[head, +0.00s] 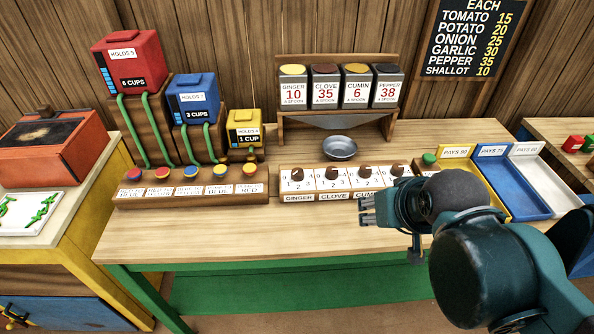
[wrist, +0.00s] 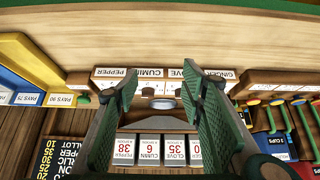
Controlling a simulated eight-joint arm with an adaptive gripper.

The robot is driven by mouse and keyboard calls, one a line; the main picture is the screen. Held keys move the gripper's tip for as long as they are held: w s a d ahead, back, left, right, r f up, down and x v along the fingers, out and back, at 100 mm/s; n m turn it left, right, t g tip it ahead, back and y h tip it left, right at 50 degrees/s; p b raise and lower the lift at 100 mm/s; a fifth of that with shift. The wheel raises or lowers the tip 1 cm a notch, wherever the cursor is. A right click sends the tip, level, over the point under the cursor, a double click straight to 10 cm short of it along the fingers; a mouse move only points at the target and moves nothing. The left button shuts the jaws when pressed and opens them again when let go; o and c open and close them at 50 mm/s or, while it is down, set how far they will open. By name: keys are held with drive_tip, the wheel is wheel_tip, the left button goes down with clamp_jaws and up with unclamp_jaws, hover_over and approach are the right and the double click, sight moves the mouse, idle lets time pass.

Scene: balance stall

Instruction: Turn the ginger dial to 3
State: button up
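The ginger dial (head: 297,173) is a brown knob on a white face, at the left end of the dial row on the counter. Numerals show around it, but its exact setting is too small to read. My gripper (head: 366,209) is in front of the row's right part, right of the ginger dial and apart from it. In the wrist view the picture is upside down; my gripper (wrist: 158,78) has its two green fingers apart with nothing between them. The GINGER label (wrist: 222,75) shows there beyond the right finger, which seems to hide the ginger dial.
Clove (head: 332,172) and cumin (head: 365,171) dials stand beside it; my wrist partly covers the row's right end. A grey bowl (head: 340,148) sits behind, under the spice boxes (head: 338,88). Coloured buttons (head: 191,172) lie left, pay trays (head: 515,178) right. The front counter is clear.

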drive_tip(key=shift+r, duration=0.1)
drive_tip(key=w+a+r+m+g+p, duration=0.2)
drive_tip(key=w+a+r+p, duration=0.15)
drive_tip(key=w+p, duration=0.3)
drive_tip(key=w+a+r+m+g+p, duration=0.1)
drive_tip(key=w+a+r+g+p, duration=0.2)
drive_tip(key=w+p, duration=0.35)
drive_tip(key=m+g+p, duration=0.2)
drive_tip(key=m+p, duration=0.1)
drive_tip(key=p, duration=0.6)
hover_over(297, 171)
wheel_tip(297, 171, down, 4)
drive_tip(key=shift+w+a+f+m+g+h+p, duration=0.15)
drive_tip(key=shift+f+m+g+h+p, duration=0.1)
drive_tip(key=shift+f, duration=0.15)
drive_tip(key=shift+s+a+f+m+g+h+p, duration=0.1)
drive_tip(key=shift+a+f+m+g+h+p, duration=0.1)
drive_tip(key=shift+f, duration=0.2)
drive_tip(key=shift+f, duration=0.15)
drive_tip(key=shift+d+f, duration=0.15)
drive_tip(key=shift+f, duration=1.75)
drive_tip(key=shift+d+f, duration=0.15)
drive_tip(key=shift+f, duration=1.7)
drive_tip(key=shift+c, duration=0.5)
